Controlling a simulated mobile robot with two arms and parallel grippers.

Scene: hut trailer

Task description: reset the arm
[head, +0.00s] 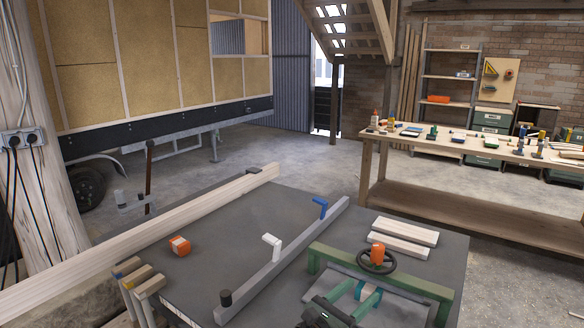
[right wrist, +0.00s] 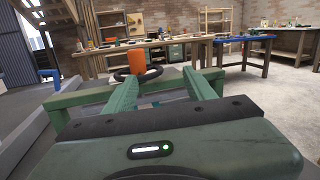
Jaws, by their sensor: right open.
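My right gripper (head: 362,292) is at the front right of the dark bench top (head: 230,215), in front of a green frame (head: 325,262) with a black handwheel (head: 391,263) and an orange part (head: 378,253). In the right wrist view its two green fingers (right wrist: 160,80) stand wide apart with nothing held between them. The orange part (right wrist: 137,61) and the handwheel (right wrist: 128,75) show beyond them. I cannot tell whether the fingers touch the frame. My left gripper is not in view.
A long timber (head: 200,208) lies along the bench's left side. A grey rail (head: 290,258) with white and blue levers crosses the bench. An orange block (head: 180,246) and two pale boards (head: 405,231) lie on it. A wooden workbench (head: 470,148) stands behind; floor between is clear.

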